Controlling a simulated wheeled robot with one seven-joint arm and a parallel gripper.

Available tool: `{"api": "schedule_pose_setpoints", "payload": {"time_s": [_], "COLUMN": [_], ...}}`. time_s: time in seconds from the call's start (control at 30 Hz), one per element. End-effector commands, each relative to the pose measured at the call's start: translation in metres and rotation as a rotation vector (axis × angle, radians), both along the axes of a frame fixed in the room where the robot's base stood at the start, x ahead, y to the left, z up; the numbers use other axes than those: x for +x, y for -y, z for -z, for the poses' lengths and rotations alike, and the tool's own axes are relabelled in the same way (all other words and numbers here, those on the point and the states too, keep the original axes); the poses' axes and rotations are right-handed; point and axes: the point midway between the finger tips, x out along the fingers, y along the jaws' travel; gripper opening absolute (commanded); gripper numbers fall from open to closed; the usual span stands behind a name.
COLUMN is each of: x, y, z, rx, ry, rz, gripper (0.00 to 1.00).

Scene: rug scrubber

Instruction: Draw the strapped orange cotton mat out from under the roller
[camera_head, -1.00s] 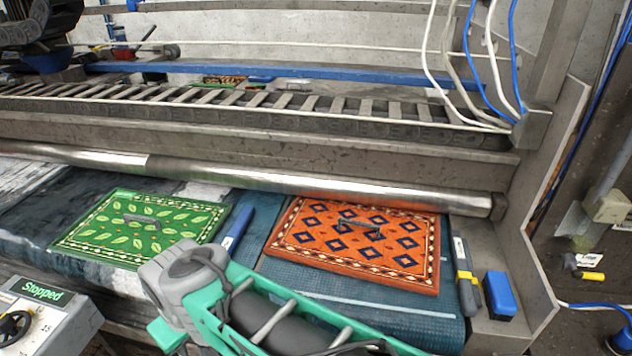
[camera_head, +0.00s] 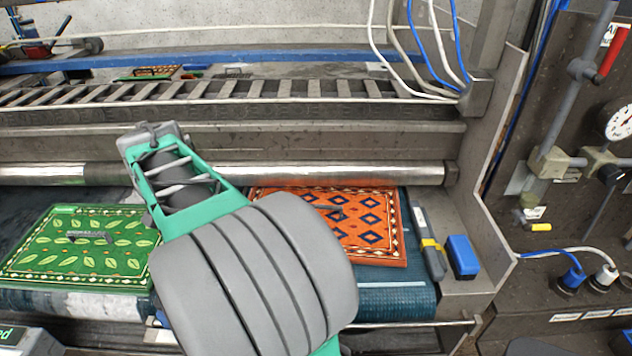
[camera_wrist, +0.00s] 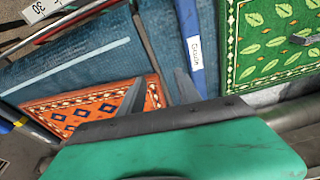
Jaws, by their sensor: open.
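The orange mat (camera_head: 378,238) has dark blue diamonds and a cream patterned border. It lies flat on the dark blue bed, its back edge at the silver roller (camera_head: 400,174). My arm covers its left front part in the head view. A small grey strap piece (camera_head: 336,212) shows on it beside my arm. In the wrist view the orange mat (camera_wrist: 80,112) is at lower left, partly hidden by my gripper's body. My gripper (camera_wrist: 158,88) is open, its two dark fingers apart and empty, over the bed near the mat's edge. The head view hides the fingers.
A green leaf mat (camera_head: 75,262) with a grey strap lies to the left. A blue labelled bar (camera_wrist: 195,52) lies between the mats. A grey tool with a yellow band (camera_head: 430,245) and a blue block (camera_head: 462,256) stand right of the orange mat.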

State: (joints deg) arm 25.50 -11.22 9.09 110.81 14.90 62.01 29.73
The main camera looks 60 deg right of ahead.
Motion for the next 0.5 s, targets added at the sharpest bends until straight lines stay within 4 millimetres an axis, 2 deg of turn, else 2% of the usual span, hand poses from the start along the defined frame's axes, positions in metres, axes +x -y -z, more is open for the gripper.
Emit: {"api": "schedule_pose_setpoints", "payload": {"time_s": [0.03, 0.1, 0.2, 0.23, 0.3, 0.33, 0.4, 0.5], "x": [-0.006, -0.022, -0.057, -0.069, -0.095, -0.105, -0.123, -0.136], "y": [0.046, 0.103, 0.176, 0.194, 0.228, 0.239, 0.257, 0.269], "z": [-0.003, -0.004, 0.000, 0.002, 0.007, 0.009, 0.013, 0.016], "rx": [0.011, 0.022, 0.035, 0.037, 0.042, 0.043, 0.045, 0.047], "ry": [-0.009, -0.012, -0.011, -0.009, -0.006, -0.005, 0.001, 0.004], "rz": [0.218, 0.526, 0.941, 1.051, 1.273, 1.350, 1.486, 1.582], "gripper": [0.40, 0.40, 0.40, 0.40, 0.40, 0.40, 0.40, 0.40]}}
